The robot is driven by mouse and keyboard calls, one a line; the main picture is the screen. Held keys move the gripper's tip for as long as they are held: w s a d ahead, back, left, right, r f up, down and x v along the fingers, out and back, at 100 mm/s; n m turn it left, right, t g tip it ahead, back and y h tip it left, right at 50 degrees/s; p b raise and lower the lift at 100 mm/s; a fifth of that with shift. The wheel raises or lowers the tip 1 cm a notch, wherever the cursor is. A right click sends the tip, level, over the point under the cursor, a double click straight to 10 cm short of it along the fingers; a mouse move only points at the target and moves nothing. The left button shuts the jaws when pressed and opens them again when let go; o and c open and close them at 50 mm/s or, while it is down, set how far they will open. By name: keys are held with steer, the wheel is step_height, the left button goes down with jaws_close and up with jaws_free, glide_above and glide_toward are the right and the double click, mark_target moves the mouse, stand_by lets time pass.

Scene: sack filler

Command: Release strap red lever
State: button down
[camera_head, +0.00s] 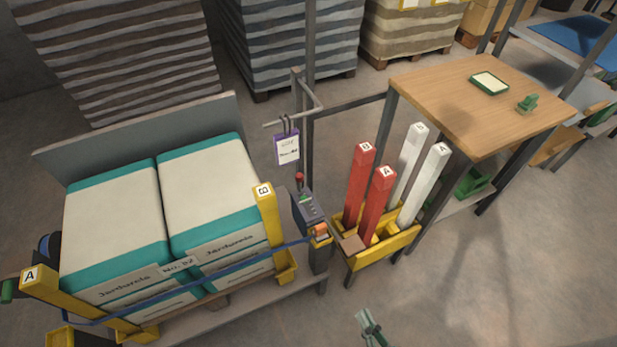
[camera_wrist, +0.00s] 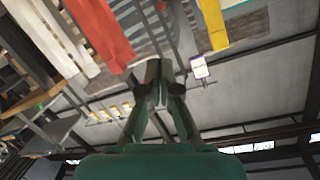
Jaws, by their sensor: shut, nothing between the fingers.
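A small red-knobbed lever (camera_head: 299,178) stands upright at the top of a dark grey post unit (camera_head: 309,208). A blue strap (camera_head: 222,262) runs across the front of the sacks (camera_head: 208,188) to this unit, near an orange piece (camera_head: 320,231). My gripper (camera_head: 366,318) is at the bottom of the head view, in front of the unit and well apart from it. It is shut and empty. In the wrist view my gripper (camera_wrist: 154,72) points towards the posts and a hanging tag.
A yellow rack (camera_head: 382,250) with red posts (camera_head: 358,185) and white posts (camera_head: 422,185) stands right of the unit. A purple-edged tag (camera_head: 287,148) hangs above it. Yellow posts (camera_head: 268,218) flank the sacks. A wooden table (camera_head: 450,90) stands behind. The floor at lower right is clear.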

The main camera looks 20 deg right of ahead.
mark_target(300, 184)
steer(key=w+d+f+m+t+h, duration=0.1)
steer(key=w+f+m, duration=0.2)
steer(key=w, duration=0.5)
steer(key=w+d+f+m, duration=0.2)
steer(key=w+f, duration=0.1)
steer(key=w, duration=0.6)
steer(key=w+d+m, duration=0.2)
steer(key=w+m, duration=0.1)
steer(key=w, duration=0.7)
steer(key=w+d+r+m+t, duration=0.1)
steer(key=w+d+m, duration=0.1)
steer(key=w, duration=0.8)
steer(key=shift+d+r+m+h, duration=0.2)
steer(key=shift+d+m+h, duration=0.1)
steer(key=shift+m, duration=0.3)
steer(key=shift+w+a+f, duration=0.1)
steer(key=shift+w+a, duration=0.3)
steer(key=shift+w, duration=1.1)
steer(key=shift+w+a+f, duration=0.1)
steer(key=shift+w+a, duration=0.3)
steer(key=shift+w, duration=1.15)
steer(key=shift+w+a+f, duration=0.1)
steer(key=shift+w+a, duration=0.3)
steer(key=shift+w, duration=1.1)
steer(key=shift+a+n, duration=0.2)
steer(key=shift+n, duration=0.1)
